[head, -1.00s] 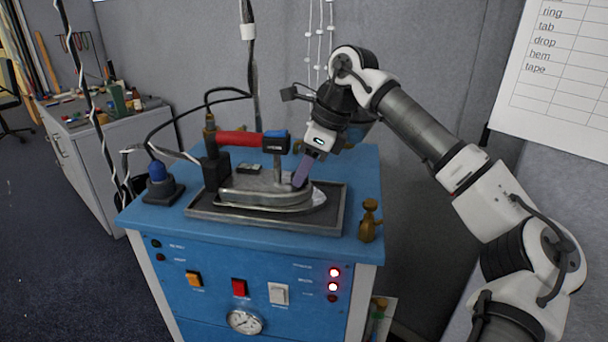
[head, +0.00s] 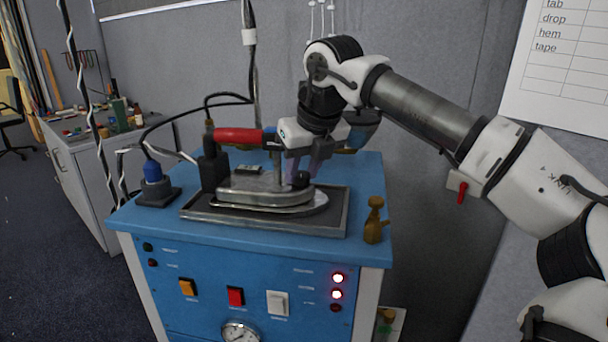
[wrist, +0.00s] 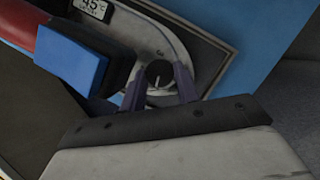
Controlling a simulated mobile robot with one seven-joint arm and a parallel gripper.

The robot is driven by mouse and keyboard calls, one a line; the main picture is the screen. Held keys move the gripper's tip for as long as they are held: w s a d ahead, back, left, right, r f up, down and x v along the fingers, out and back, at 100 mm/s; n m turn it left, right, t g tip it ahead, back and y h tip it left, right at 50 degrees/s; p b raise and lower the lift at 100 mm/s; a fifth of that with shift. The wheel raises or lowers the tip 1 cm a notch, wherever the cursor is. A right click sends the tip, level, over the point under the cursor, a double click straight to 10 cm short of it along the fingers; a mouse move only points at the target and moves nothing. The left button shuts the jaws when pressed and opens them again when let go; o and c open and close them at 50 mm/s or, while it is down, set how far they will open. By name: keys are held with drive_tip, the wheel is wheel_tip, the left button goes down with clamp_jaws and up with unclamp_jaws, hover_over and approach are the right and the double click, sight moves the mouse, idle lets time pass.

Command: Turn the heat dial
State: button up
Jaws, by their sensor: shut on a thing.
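The heat dial is a small round black knob (wrist: 159,75) with a light pointer line, on top of the metal iron (head: 262,198). In the head view the dial (head: 301,180) shows beside my fingers. My gripper (wrist: 160,85) points down at the iron, its two purple fingers on either side of the dial and shut on it. It also shows in the head view (head: 303,172). The iron has a red handle (head: 238,135) with a blue-and-black end (wrist: 75,58) close to my gripper. The iron rests flat on a dark tray (head: 338,212).
The tray sits on a blue cabinet (head: 362,170) with switches, lit red lamps and a gauge (head: 240,333). A brass fitting (head: 374,220) stands at its right corner. Cables hang at the left.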

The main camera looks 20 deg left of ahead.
drive_tip(key=shift+m, duration=0.6)
drive_tip(key=shift+h+b, duration=0.3)
drive_tip(key=shift+b, duration=0.05)
drive_tip(key=o, duration=1)
drive_tip(key=shift+s+t, duration=0.1)
drive_tip(key=shift+t, duration=0.2)
drive_tip(key=v, duration=1.3)
drive_tip(key=shift+d+r, duration=0.15)
drive_tip(key=shift+r, duration=0.25)
